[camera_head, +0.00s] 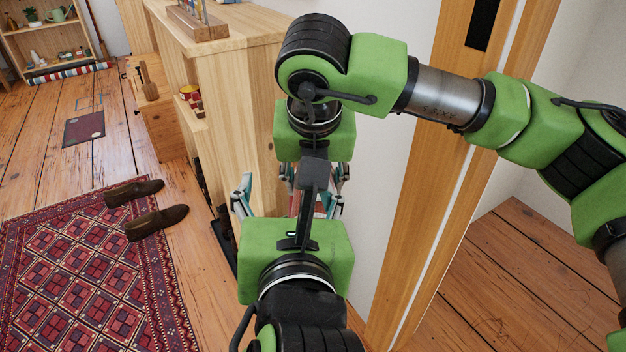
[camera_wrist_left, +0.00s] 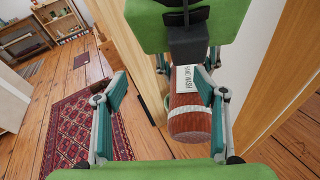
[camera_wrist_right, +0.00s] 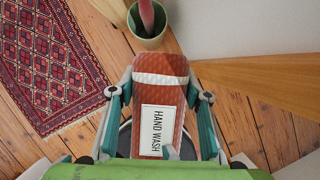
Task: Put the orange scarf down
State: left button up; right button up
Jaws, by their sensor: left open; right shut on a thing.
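The orange scarf is a rolled, reddish-orange bundle with a white band and a white "HAND WASH" label. In the right wrist view the scarf (camera_wrist_right: 160,68) lies between the fingers of my right gripper (camera_wrist_right: 160,88), which is shut on it. In the left wrist view the scarf (camera_wrist_left: 188,126) hangs below my right gripper, nearer the right finger of my left gripper (camera_wrist_left: 160,80). My left gripper is open, its fingers wide apart, with nothing clearly held. In the head view my left gripper (camera_head: 290,192) is just below and in front of my right one, and the scarf is mostly hidden.
A green pot (camera_wrist_right: 148,36) with a pinkish thing in it stands on the floor beyond the scarf. A wooden cabinet (camera_head: 245,85) and a door frame (camera_head: 425,180) are close by. A patterned rug (camera_head: 85,290) and two brown shoes (camera_head: 157,222) lie at left.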

aim_at(317, 202)
pick_arm(q)
jog(key=s+d, duration=0.1)
jog(key=s+d+f+g+h, duration=0.1)
jog(key=s+d+f+h, duration=0.1)
jog(key=d, duration=0.1)
jog(key=shift+s+f+g, duration=0.1)
jog(key=shift+s+g, duration=0.2)
jog(key=shift+g, duration=0.1)
jog(key=x, duration=0.7)
jog(key=shift+w+d+f, duration=0.1)
jog(key=shift+w, duration=0.05)
pick_arm(e)
jog(key=shift+r, duration=0.1)
grip_shut()
pick_arm(q)
jog(key=shift+w+f, duration=0.1)
jog(key=shift+w, duration=0.3)
pick_arm(e)
jog(key=v, duration=0.5)
jog(key=shift+a, duration=0.1)
pick_arm(q)
jog(key=shift+a, duration=0.2)
pick_arm(e)
jog(key=shift+s+r, duration=0.15)
jog(key=shift+s, duration=0.05)
pick_arm(q)
jog(key=shift+w, duration=0.1)
